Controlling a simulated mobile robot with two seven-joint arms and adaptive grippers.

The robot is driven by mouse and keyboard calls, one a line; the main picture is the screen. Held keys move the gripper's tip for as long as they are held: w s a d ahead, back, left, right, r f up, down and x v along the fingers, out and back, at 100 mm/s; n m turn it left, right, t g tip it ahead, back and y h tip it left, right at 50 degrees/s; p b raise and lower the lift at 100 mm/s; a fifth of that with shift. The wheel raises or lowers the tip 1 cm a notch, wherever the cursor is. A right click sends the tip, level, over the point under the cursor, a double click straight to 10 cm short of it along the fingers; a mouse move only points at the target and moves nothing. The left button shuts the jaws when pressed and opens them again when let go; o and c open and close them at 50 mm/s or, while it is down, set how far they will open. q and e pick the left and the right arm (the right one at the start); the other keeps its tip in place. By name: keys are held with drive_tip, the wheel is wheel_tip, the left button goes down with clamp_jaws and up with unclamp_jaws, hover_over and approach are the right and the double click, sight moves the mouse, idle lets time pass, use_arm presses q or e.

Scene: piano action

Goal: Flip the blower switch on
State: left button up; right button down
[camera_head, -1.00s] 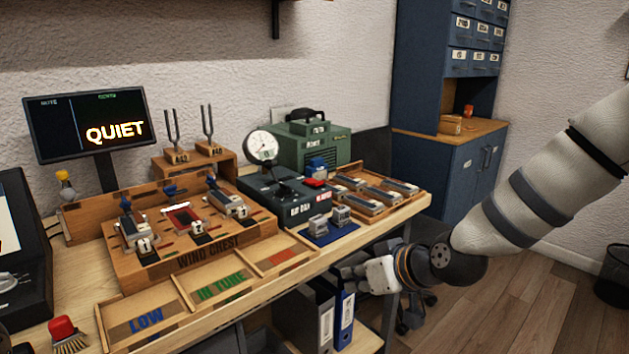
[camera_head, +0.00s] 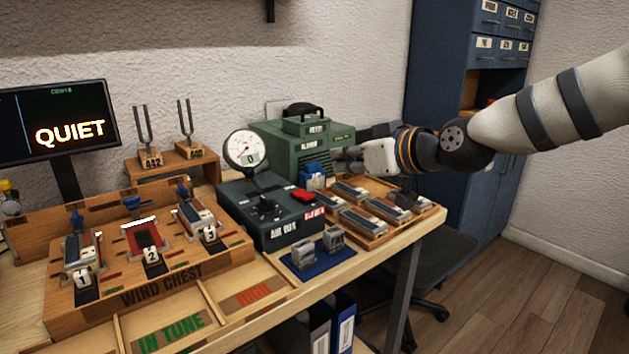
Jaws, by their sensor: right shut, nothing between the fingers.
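The blower switch is a small red rocker (camera_head: 305,196) on top of the dark air control box (camera_head: 262,212), above a red and white label. The green blower unit (camera_head: 290,143) with a black handle stands behind that box. My right gripper (camera_head: 340,160) reaches in from the right, shut and empty. It is above the table, in front of the green unit's right side, and appears right of and higher than the red switch, apart from it. My left gripper is not in view.
A wooden tray of grey reed parts (camera_head: 408,229) lies under my right gripper. The wind chest (camera_head: 150,288) is at left. The screen (camera_head: 62,120) reads QUIET.

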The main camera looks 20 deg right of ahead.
drive_tip(key=b, duration=0.3)
hover_over(303, 194)
drive_tip(key=s+d, duration=0.2)
drive_tip(key=f, duration=0.4)
drive_tip(key=shift+w+a+f, duration=0.2)
drive_tip(key=shift+f, duration=0.15)
drive_tip(key=shift+s+d+f, duration=0.1)
drive_tip(key=shift+s+f, duration=0.05)
drive_tip(key=shift+f, duration=0.4)
drive_tip(key=shift+s+f, duration=0.15)
drive_tip(key=shift+f, duration=0.35)
drive_tip(key=shift+s+f, duration=0.1)
drive_tip(key=shift+f, duration=0.35)
use_arm(q)
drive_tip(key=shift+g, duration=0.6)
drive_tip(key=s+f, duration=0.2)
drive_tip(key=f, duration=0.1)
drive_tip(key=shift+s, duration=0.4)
drive_tip(key=shift+p, duration=0.3)
